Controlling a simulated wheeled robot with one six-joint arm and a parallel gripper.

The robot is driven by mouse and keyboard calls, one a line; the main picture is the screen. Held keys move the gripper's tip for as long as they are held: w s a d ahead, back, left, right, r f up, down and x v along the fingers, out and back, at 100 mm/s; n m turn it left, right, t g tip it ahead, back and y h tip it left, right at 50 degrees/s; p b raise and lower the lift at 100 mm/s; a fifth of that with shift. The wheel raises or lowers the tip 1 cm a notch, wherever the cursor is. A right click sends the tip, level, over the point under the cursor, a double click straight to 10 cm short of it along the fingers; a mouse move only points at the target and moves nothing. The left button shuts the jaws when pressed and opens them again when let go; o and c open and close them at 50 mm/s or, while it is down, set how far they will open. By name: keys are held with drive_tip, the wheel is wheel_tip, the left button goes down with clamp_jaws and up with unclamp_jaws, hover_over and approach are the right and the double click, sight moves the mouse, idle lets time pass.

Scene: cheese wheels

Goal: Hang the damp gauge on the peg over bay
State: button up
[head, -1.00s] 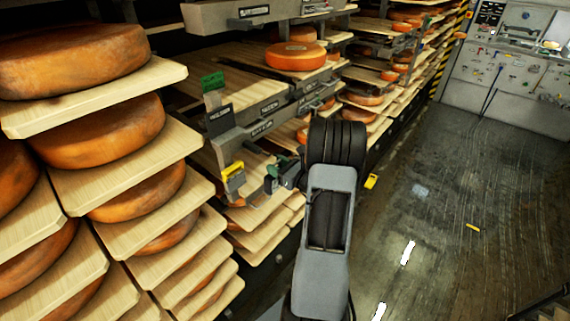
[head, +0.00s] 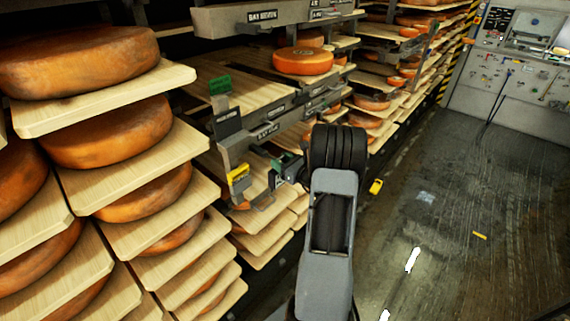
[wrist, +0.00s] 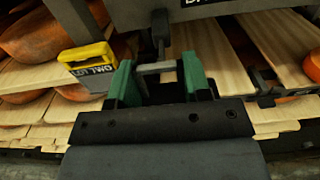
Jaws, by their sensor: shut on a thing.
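My gripper (wrist: 157,82) is at the front of the cheese rack, with its two green fingers closed on a small grey bar (wrist: 155,67). In the head view my gripper (head: 284,168) shows beside the shelf front. The bar may be part of the damp gauge; I cannot tell, as the rest is hidden. A dark upright piece (wrist: 160,28) stands just beyond the bar; I cannot tell whether they touch. A yellow-topped grey tag (wrist: 87,62) is left of the fingers and apart from them; it shows in the head view (head: 238,176). The peg is not clearly visible.
A green-topped marker (head: 220,86) stands on the shelf front, above a dark label plate (head: 227,122). Labelled grey beams (head: 265,15) cross the rack. Cheese wheels on boards (head: 110,131) fill the left. The floor (head: 450,190) on the right is mostly clear.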

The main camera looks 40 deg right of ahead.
sight(266, 156)
drive_tip(key=shift+w+a+f, duration=0.1)
drive_tip(key=shift+w+a, duration=0.05)
drive_tip(key=shift+w, duration=0.8)
drive_tip(key=shift+w+a+f, duration=0.1)
drive_tip(key=shift+w+a, duration=0.05)
drive_tip(key=shift+w, duration=0.8)
drive_tip(key=shift+w+a+f+b, duration=0.15)
drive_tip(key=shift+w+f+b, duration=0.5)
drive_tip(key=shift+b, duration=0.3)
drive_tip(key=shift+w+r, duration=0.1)
drive_tip(key=o, duration=1.3)
drive_tip(key=shift+o, duration=0.2)
